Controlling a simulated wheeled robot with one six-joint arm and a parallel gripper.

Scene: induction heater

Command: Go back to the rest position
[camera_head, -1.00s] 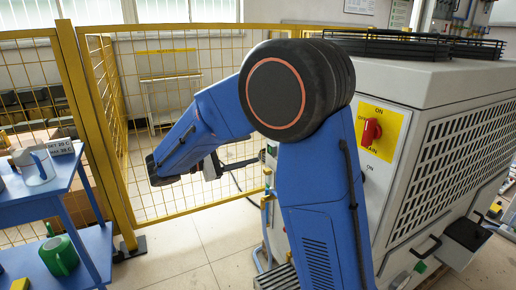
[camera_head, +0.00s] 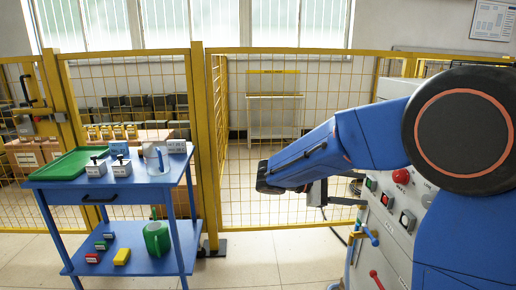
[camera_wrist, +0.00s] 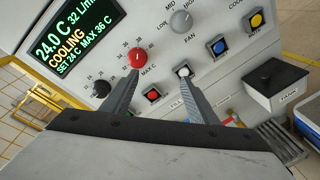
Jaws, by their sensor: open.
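My gripper (camera_wrist: 159,76) is open in the wrist view, with its two fingers apart and nothing between them. The fingers point at the grey control panel (camera_wrist: 215,18) of the machine. The red MAX C knob (camera_wrist: 137,57) is beyond the left fingertip and a white button (camera_wrist: 183,70) is by the right fingertip; I cannot tell the gap. In the head view my blue arm is bent, with the gripper (camera_head: 318,192) small and partly hidden left of the machine's panel (camera_head: 398,222). The lit display (camera_wrist: 72,35) reads 24.0 C, COOLING.
Yellow mesh fencing (camera_head: 258,215) runs behind. Floor between trolley and machine is clear.

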